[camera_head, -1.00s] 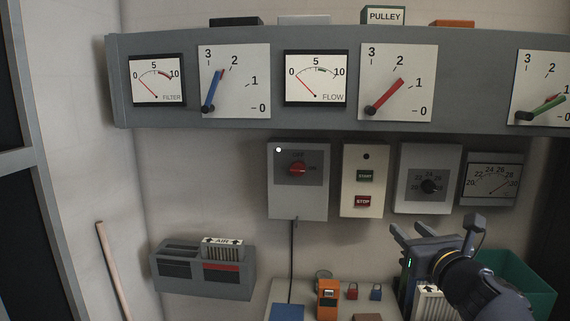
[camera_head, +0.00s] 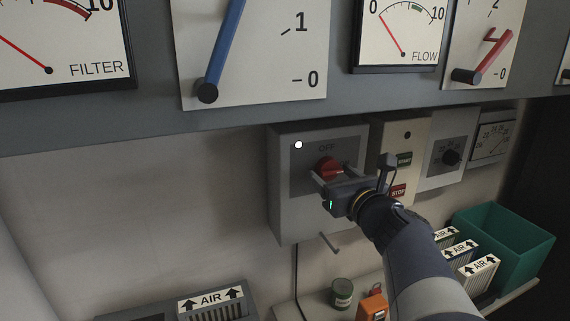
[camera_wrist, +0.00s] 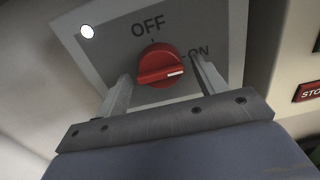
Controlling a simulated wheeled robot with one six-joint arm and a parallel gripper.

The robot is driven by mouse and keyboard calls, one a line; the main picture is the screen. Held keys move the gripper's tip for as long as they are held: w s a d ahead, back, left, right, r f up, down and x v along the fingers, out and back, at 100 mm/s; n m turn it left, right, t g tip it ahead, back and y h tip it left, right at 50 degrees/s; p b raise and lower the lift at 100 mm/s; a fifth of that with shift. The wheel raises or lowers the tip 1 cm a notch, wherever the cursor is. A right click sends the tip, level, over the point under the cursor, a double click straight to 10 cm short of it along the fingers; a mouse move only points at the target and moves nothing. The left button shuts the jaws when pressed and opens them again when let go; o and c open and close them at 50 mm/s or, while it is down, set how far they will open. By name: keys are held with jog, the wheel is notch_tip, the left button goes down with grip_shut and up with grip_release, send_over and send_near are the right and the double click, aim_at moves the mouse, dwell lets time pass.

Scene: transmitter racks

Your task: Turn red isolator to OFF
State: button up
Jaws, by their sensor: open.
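The red isolator knob (camera_head: 328,168) sits on a grey panel of a wall box (camera_head: 283,208). In the wrist view the knob (camera_wrist: 160,66) shows a white mark pointing right, toward the ON label (camera_wrist: 199,52). The OFF label (camera_wrist: 148,27) is above the knob. A white round lamp (camera_wrist: 87,31) is at the panel's upper left. My gripper (camera_wrist: 160,88) is open, with one finger on each side of the knob. I cannot tell whether either finger touches it. In the head view my gripper (camera_head: 335,180) partly covers the knob's lower right.
A start/stop box (camera_head: 405,135) and a dial box (camera_head: 437,170) hang close on the right. The gauge shelf (camera_head: 150,127) overhangs above. Below stand a green can (camera_head: 341,293), an orange item (camera_head: 371,308), AIR filters (camera_head: 480,268) and a green bin (camera_head: 505,255). The wall to the left is clear.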

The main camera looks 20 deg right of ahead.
jog(key=shift+w+d, duration=0.1)
jog(key=shift+w, duration=0.05)
jog(key=c, duration=1)
jog(key=shift+o, duration=0.2)
